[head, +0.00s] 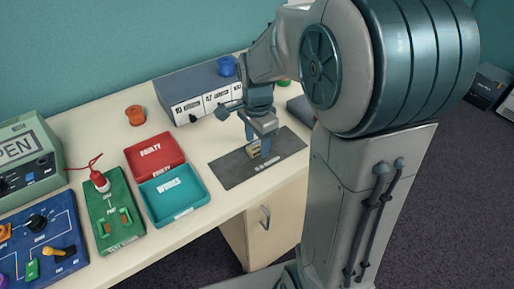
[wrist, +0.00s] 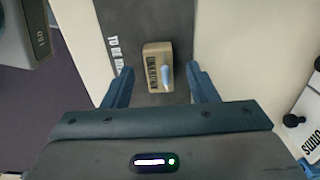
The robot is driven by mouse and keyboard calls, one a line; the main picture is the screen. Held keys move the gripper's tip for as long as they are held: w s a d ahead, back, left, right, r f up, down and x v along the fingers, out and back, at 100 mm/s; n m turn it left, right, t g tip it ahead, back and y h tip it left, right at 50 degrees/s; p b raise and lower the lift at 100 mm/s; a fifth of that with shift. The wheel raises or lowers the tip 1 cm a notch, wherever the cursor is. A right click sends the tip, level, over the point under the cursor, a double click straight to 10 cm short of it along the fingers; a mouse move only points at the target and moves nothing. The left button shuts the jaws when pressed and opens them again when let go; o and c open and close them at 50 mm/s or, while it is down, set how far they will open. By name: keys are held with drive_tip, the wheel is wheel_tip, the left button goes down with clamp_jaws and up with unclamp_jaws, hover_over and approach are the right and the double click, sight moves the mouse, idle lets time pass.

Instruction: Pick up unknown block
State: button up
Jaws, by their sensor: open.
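The unknown block (wrist: 158,68) is a small tan block with dark lettering on it and a pale bluish mark on its face. It lies on a dark grey mat (head: 232,169) with white lettering, and in the head view the block (head: 254,150) is partly hidden by my gripper. My gripper (head: 260,148) points down over the mat, right at the block. In the wrist view the open fingers of my gripper (wrist: 161,88) stand on either side of the block, with a gap on both sides. Whether the fingers touch the mat cannot be told.
A red FAULTY tray (head: 143,165) and a teal WORKS tray (head: 196,198) lie left of the mat. A grey-blue instrument box (head: 172,91) stands behind it. An orange spool (head: 135,115) and a green board (head: 100,230) are further left. The table's front edge is close to the mat.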

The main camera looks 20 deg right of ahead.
drive_tip(key=shift+f, duration=0.4)
drive_tip(key=shift+c, duration=0.3)
drive_tip(key=c, duration=1)
